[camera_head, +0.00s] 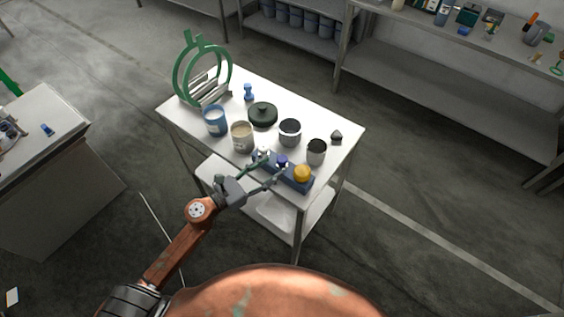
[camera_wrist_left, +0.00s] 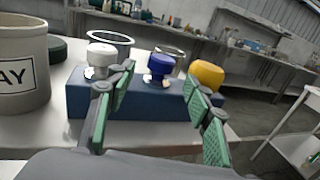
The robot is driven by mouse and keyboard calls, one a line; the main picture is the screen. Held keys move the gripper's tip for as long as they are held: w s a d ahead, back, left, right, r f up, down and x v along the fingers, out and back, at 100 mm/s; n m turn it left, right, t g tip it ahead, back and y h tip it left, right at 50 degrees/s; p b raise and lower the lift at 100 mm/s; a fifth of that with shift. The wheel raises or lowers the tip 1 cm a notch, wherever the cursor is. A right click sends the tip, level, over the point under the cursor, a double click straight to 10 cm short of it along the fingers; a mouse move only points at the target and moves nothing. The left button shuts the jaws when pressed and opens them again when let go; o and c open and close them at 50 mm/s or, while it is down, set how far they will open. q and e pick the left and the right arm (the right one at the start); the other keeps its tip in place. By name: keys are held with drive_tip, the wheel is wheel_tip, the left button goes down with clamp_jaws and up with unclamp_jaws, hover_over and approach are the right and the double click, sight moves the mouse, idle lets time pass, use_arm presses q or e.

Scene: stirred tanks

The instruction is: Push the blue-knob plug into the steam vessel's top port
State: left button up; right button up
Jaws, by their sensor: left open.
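A dark blue knob plug (camera_head: 283,160) stands upright in a blue block (camera_head: 268,166) at the table's near edge; the wrist view shows the plug (camera_wrist_left: 161,66) too. A white knob (camera_wrist_left: 101,57) is to its left and a yellow knob (camera_wrist_left: 207,74) to its right. My left gripper (camera_head: 273,165) is open and empty, with its fingers spread at either side of the blue knob. The wrist view shows the gripper (camera_wrist_left: 158,80) in front of the block, apart from the knob. I cannot tell which container is the steam vessel. My right gripper is not in view.
The white table (camera_head: 335,130) also holds a blue can (camera_head: 214,121), a cream can (camera_head: 242,138), two dark-mouthed pots (camera_head: 290,132) (camera_head: 316,152), a black lid (camera_head: 263,115), a small blue item (camera_head: 248,92) and a green ring stand (camera_head: 178,75). Shelving stands behind; a cabinet stands left.

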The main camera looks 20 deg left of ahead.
sight(278, 163)
use_arm(q)
drive_tip(key=x, duration=0.3)
drive_tip(key=p+x, duration=0.1)
drive_tip(key=x, duration=0.2)
drive_tip(key=shift+r, duration=0.25)
drive_tip(key=shift+c, duration=0.2)
clamp_jaws()
